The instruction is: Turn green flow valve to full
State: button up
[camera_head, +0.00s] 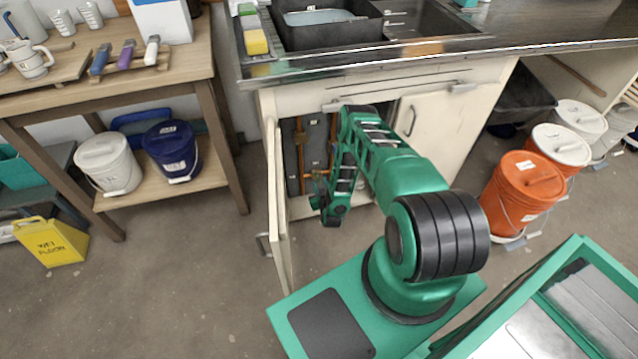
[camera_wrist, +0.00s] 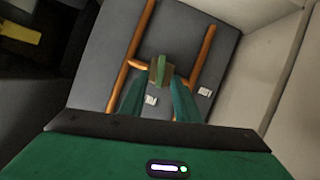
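The green flow valve (camera_wrist: 161,68) has a narrow green handle on a brass-coloured body, set on a copper pipe against a grey panel (camera_wrist: 175,30) in the wrist view. The handle points roughly along the picture's vertical. My gripper (camera_wrist: 158,84) is open, with its two teal fingers apart on either side of the valve body. I cannot tell whether they touch it. In the head view my arm reaches into the open cabinet under the sink, and the valve cannot be made out clearly there.
Copper pipes (camera_wrist: 203,55) run along the panel beside the valve. The open cabinet door (camera_head: 280,215) stands left of my arm, and the other door (camera_head: 440,125) is to its right. Orange bucket (camera_head: 522,190) and white buckets stand at right.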

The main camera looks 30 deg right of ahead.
aim_at(319, 180)
jog(key=shift+x, duration=1.6)
grip_shut()
jog(key=shift+s+d+m+y, duration=0.1)
jog(key=shift+d+m+y, duration=0.05)
jog(key=shift+m+y, duration=0.7)
grip_release()
